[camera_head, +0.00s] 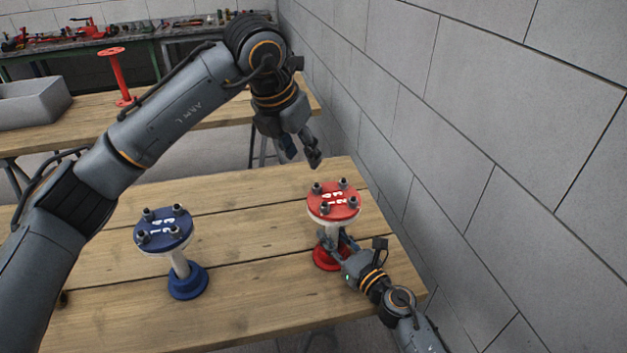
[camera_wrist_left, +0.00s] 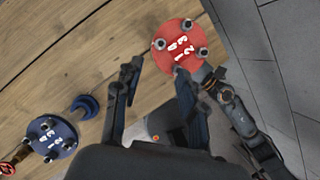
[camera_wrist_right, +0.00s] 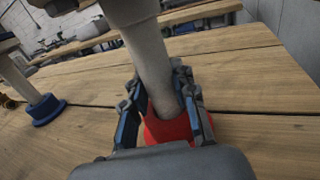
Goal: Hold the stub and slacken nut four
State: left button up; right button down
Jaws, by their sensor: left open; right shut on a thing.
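The red stub stands upright on the wooden table, with a red top flange (camera_head: 332,201), a grey stem and a red base (camera_head: 326,257). Several dark nuts sit around the numbered flange; the nut (camera_head: 316,187) beside the digit 4 appears to be the far left one. My right gripper (camera_head: 336,240) is shut on the stem below the flange; the right wrist view shows its fingers either side of the stem (camera_wrist_right: 150,65). My left gripper (camera_head: 302,155) is open and empty, above and beyond the flange. In the left wrist view the flange (camera_wrist_left: 180,47) lies ahead of its fingers.
A blue stub (camera_head: 163,230) with similar nuts stands to the left on the same table (camera_head: 235,260). A grey block wall (camera_head: 480,130) runs close along the right. Behind, another table carries a grey bin (camera_head: 35,103) and a red stand (camera_head: 119,75).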

aim_at(316, 186)
pick_arm(q)
jog(key=x, duration=1)
jog(key=shift+w+d+f, duration=0.1)
jog(key=shift+f, duration=0.15)
grip_shut()
